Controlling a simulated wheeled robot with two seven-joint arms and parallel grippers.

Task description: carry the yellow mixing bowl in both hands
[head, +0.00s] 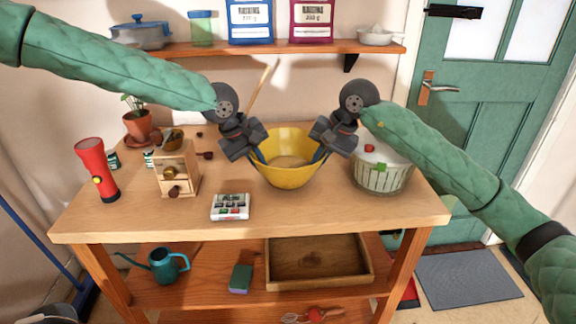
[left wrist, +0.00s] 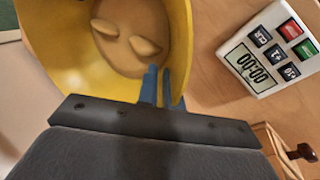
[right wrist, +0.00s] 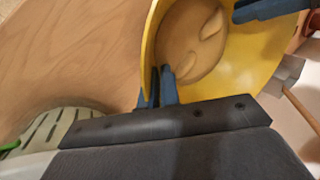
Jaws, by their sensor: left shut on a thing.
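The yellow mixing bowl (head: 285,176) is near the middle of the wooden table, upright, with beige dough in it. I cannot tell whether its base touches the table. My left gripper (head: 262,158) is shut on the bowl's left rim; in the left wrist view its blue fingers (left wrist: 158,86) pinch the yellow wall (left wrist: 60,60). My right gripper (head: 318,156) is at the opposite rim; in the right wrist view its blue fingers (right wrist: 160,86) sit close together with the bowl's wall (right wrist: 235,75) between them.
A pale ribbed tub (head: 382,178) stands close right of the bowl. A timer (head: 231,207) lies front left. A coffee grinder (head: 177,172), a red flashlight (head: 97,170) and a potted plant (head: 139,125) stand further left. A shelf (head: 270,48) hangs behind. The front right tabletop is clear.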

